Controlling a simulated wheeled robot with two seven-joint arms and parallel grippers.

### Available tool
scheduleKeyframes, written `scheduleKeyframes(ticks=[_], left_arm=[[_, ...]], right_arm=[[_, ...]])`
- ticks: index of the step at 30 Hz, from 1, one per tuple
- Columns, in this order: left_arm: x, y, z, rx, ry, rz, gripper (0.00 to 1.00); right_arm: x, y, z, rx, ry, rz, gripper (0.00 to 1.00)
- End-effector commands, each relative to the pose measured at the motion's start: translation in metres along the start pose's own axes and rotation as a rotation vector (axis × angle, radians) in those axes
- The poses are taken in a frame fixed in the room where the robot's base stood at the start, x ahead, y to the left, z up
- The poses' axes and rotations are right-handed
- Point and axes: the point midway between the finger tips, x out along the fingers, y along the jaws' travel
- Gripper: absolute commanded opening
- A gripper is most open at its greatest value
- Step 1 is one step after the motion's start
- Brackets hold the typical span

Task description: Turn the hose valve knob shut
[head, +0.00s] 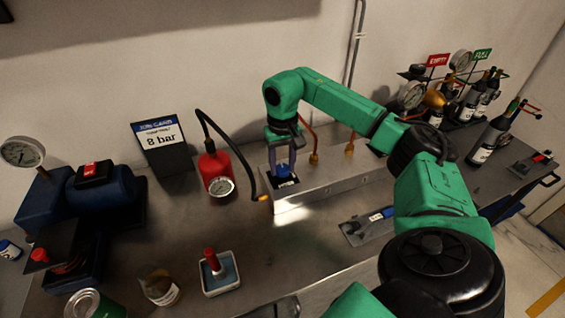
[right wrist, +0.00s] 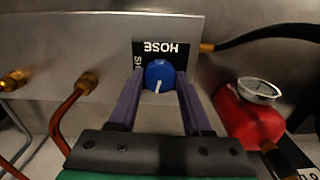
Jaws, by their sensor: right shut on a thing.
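The blue hose valve knob (right wrist: 160,74) sits on a black plate (right wrist: 188,50) marked HOSE, on the face of a metal manifold box (head: 330,186). In the right wrist view the lettering is upside down, and a partly covered word starting "SH" is left of the knob. The knob's white mark points toward the bottom of that view. My right gripper (head: 283,172) reaches down to the plate in the head view. In the right wrist view its two purple fingers (right wrist: 159,82) are shut on the knob, one on each side. My left gripper is not in view.
A red cylinder with a gauge (head: 214,170) stands left of the box, its black hose running to a brass fitting. Bottles (head: 490,140) stand at the right.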

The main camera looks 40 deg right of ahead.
Motion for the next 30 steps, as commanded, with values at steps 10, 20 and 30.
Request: scheduleKeyframes(ticks=[10, 20, 30], left_arm=[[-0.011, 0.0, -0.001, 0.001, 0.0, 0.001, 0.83], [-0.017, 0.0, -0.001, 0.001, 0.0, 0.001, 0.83], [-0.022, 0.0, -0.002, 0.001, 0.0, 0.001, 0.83]], right_arm=[[-0.003, 0.0, 0.0, 0.31, 0.001, -0.002, 0.0], [-0.003, 0.0, -0.001, 0.624, 0.002, -0.003, 0.0], [-0.003, 0.0, -0.001, 0.946, 0.003, -0.004, 0.0]])
